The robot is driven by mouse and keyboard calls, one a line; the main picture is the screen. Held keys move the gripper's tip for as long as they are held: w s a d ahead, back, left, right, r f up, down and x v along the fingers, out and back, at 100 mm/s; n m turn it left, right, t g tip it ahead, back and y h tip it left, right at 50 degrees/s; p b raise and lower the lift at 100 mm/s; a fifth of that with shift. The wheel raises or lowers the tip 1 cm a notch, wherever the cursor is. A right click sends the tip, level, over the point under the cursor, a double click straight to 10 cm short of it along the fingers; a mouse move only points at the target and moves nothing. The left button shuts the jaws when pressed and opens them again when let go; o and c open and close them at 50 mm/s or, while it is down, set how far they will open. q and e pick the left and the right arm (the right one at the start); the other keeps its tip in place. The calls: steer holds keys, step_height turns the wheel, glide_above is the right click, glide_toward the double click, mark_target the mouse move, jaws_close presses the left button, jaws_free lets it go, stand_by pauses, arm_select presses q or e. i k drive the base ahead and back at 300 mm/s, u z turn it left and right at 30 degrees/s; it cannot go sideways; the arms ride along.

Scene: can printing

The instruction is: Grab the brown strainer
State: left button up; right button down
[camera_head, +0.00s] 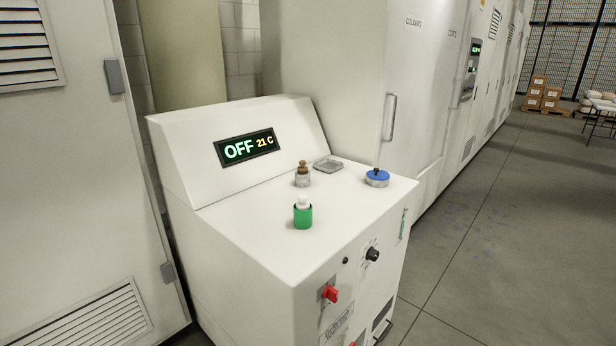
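A small brown knobbed piece (302,168), the only small brown item on the machine, stands upright on top of the white machine (345,205). Its lower part is a grey cylinder; I cannot tell whether that is part of it or a separate can. It is too small to make out any strainer mesh. Neither of my grippers is in view.
A green cylinder (303,217) with a white top stands in front of the brown piece. A grey shallow tray (328,164) and a blue-topped round item (377,177) lie to its right. A sloped panel with an OFF display (247,147) rises behind. Floor (490,220) at right is clear.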

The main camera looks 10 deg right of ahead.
mark_target(302, 169)
steer(key=z, duration=0.55)
steer(key=k, duration=0.65)
steer(key=z, duration=1.1)
steer(key=i, duration=1)
steer(key=z, duration=0.5)
steer(key=i, duration=1.1)
steer(key=u, duration=1)
steer(key=i, duration=0.8)
steer(key=u, duration=1.05)
steer(key=i, duration=0.2)
steer(key=u, duration=0.25)
